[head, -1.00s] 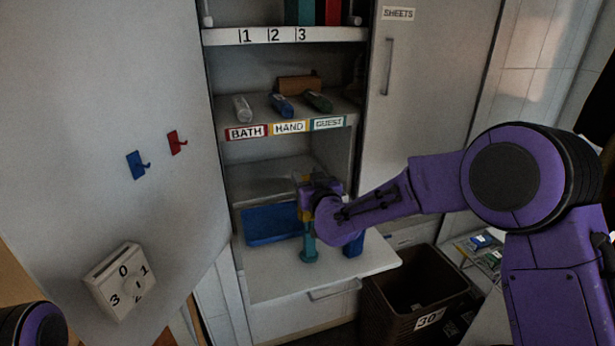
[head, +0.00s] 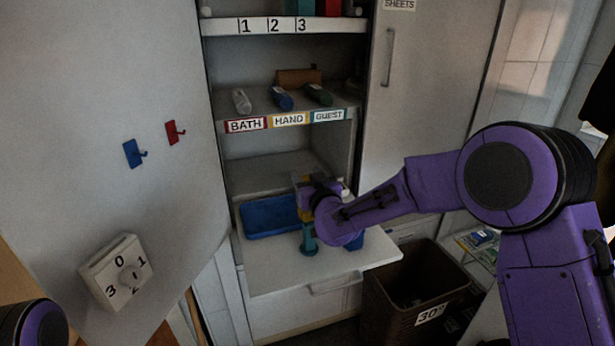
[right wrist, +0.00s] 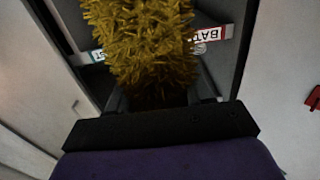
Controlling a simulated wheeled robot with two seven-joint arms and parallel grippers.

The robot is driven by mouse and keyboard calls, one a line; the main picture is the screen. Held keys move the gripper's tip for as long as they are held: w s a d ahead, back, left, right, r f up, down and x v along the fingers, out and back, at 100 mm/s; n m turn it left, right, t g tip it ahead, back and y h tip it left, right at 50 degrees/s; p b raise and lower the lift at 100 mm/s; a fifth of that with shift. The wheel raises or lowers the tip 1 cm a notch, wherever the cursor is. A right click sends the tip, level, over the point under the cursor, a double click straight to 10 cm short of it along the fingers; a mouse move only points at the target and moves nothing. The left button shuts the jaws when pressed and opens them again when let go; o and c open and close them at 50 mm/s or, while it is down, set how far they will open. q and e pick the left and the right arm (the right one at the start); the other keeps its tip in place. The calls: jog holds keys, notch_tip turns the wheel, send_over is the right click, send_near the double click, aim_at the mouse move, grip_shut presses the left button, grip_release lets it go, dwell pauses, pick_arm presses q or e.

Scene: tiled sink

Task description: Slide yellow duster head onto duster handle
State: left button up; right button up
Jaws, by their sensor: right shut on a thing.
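The yellow duster head (right wrist: 140,50) is fuzzy and fills the upper middle of the right wrist view. My right gripper (right wrist: 160,95) is shut on it. In the head view the yellow head (head: 304,205) is mostly hidden by my right gripper (head: 308,188). The teal duster handle (head: 309,240) stands upright on the pull-out shelf, directly below the head. Its top is hidden, so I cannot tell whether the head is around it or only above it. My left gripper is out of view.
A blue tray (head: 268,217) lies on the white pull-out shelf (head: 280,278), left of the handle. A blue object (head: 355,243) stands behind my right wrist. A dark bin (head: 415,300) is at lower right. A cabinet door (head: 110,80) with hooks is at left.

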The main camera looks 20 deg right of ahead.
jog(key=shift+f+b, duration=0.5)
jog(key=shift+f, duration=0.2)
jog(key=o, duration=1.4)
jog(key=s+b, duration=0.1)
jog(key=s, duration=0.4)
jog(key=s+b, duration=0.2)
jog(key=s, duration=0.3)
jog(key=shift+s+d, duration=0.2)
jog(key=shift+s, duration=0.1)
